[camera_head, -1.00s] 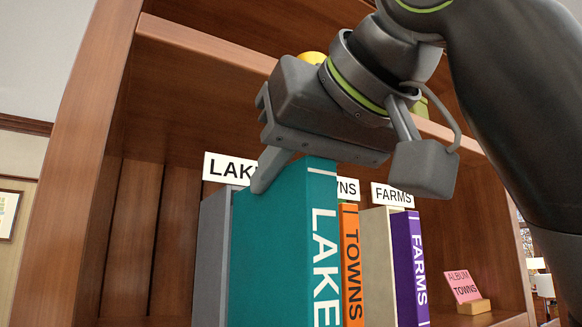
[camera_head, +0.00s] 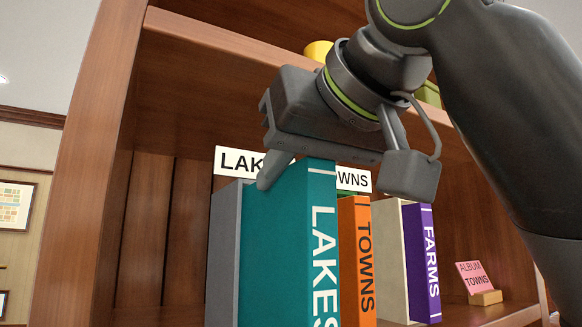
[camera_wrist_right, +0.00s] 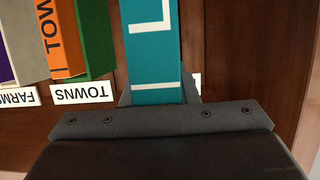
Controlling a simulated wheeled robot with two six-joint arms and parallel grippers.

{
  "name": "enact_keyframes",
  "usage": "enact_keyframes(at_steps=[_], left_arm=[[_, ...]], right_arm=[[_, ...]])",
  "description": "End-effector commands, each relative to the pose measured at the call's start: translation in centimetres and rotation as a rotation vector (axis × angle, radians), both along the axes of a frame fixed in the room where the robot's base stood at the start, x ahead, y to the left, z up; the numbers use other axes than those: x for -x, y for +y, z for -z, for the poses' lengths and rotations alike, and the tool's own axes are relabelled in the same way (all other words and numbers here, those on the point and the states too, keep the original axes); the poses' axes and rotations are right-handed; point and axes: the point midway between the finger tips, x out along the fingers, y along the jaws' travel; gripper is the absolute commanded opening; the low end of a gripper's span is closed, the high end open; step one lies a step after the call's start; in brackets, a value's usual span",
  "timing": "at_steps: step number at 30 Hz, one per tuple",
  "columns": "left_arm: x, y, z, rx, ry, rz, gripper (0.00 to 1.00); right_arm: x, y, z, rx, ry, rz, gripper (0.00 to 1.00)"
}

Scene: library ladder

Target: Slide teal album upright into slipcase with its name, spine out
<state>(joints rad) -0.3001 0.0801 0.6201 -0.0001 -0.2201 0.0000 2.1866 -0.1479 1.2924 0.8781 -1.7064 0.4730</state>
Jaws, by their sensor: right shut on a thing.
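The teal album (camera_head: 275,235) stands upright, its "LAKES" spine facing out toward me. My right gripper (camera_head: 302,172) is shut on its upper part from above; one finger shows on its left face. The wrist view also shows the teal album (camera_wrist_right: 152,50) between the fingers. A grey slipcase (camera_head: 223,250) stands just left of and behind the album, under a sign (camera_head: 236,161) partly covered by the gripper, reading "LAK". The album hides the slipcase's opening, so I cannot tell how far it is inside. My left gripper is not in view.
Right of the teal album are the orange TOWNS album (camera_head: 357,260) in a green case (camera_wrist_right: 97,40), then a cream case (camera_head: 388,255) with the purple FARMS album (camera_head: 424,262). A pink "ALBUM TOWNS" card (camera_head: 474,277) stands at right. The shelf board (camera_head: 215,42) is above.

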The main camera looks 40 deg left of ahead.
Motion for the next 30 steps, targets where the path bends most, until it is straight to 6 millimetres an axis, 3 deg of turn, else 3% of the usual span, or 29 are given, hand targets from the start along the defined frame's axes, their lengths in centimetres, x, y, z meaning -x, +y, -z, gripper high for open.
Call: enact_keyframes(at_steps=[11, 30], left_arm=[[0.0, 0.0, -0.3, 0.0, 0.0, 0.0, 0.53], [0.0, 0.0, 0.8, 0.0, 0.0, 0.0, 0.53]], right_arm=[[0.3, 1.1, 0.2, 0.002, -0.005, -0.007, 0.0], [1.2, -1.1, 0.2, 0.003, -0.007, -0.007, 0.0]])
